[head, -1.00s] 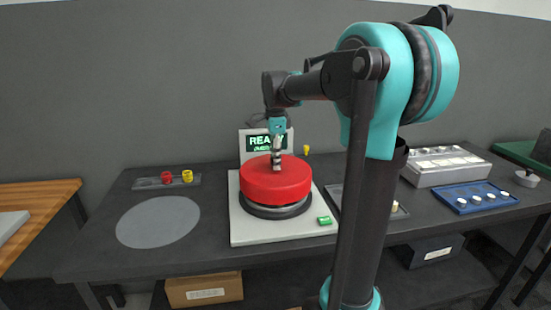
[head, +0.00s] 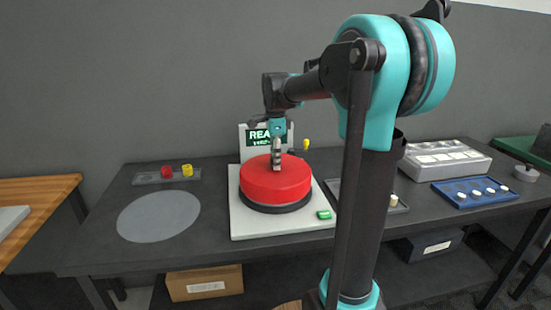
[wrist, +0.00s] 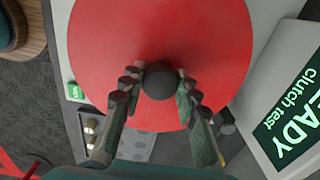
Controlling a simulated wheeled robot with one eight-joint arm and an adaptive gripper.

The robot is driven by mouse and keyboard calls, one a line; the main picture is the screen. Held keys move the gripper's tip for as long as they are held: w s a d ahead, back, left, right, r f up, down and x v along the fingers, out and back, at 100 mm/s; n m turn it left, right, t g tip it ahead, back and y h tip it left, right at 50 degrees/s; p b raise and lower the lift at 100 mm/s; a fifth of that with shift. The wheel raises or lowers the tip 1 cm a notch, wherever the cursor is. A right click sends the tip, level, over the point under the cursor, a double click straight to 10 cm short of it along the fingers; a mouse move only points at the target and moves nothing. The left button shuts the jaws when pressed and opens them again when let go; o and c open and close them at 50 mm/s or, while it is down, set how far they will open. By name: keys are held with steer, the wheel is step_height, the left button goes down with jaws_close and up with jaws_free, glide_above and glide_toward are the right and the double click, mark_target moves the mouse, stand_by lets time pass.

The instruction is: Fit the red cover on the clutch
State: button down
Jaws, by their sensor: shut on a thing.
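The red cover (head: 274,180) is a wide round cap. It sits level over the clutch on the light base plate (head: 247,226). A dark ring (head: 277,208) shows just under the cover's rim; the clutch itself is otherwise hidden. My gripper (head: 277,164) is above the cover's centre, pointing down. In the wrist view, my gripper (wrist: 158,90) is shut on the cover's dark round knob (wrist: 160,82), a finger on each side. The red top (wrist: 115,45) fills the middle of that view. I cannot tell whether the cover is fully seated.
A display panel (wrist: 295,120) reading "READY" stands behind the cover. A green button (head: 324,214) is at the plate's front right. A grey round mat (head: 158,216) lies left, with red (head: 166,172) and yellow (head: 187,170) pieces behind it. A blue tray (head: 470,195) is right.

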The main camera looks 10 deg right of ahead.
steer(key=shift+f, duration=0.85)
steer(key=c, duration=1)
jaws_free()
steer(key=shift+c, duration=0.2)
steer(key=shift+o, duration=0.2)
steer(key=o, duration=0.4)
steer(key=shift+c, duration=0.2)
steer(key=shift+r, duration=3.45)
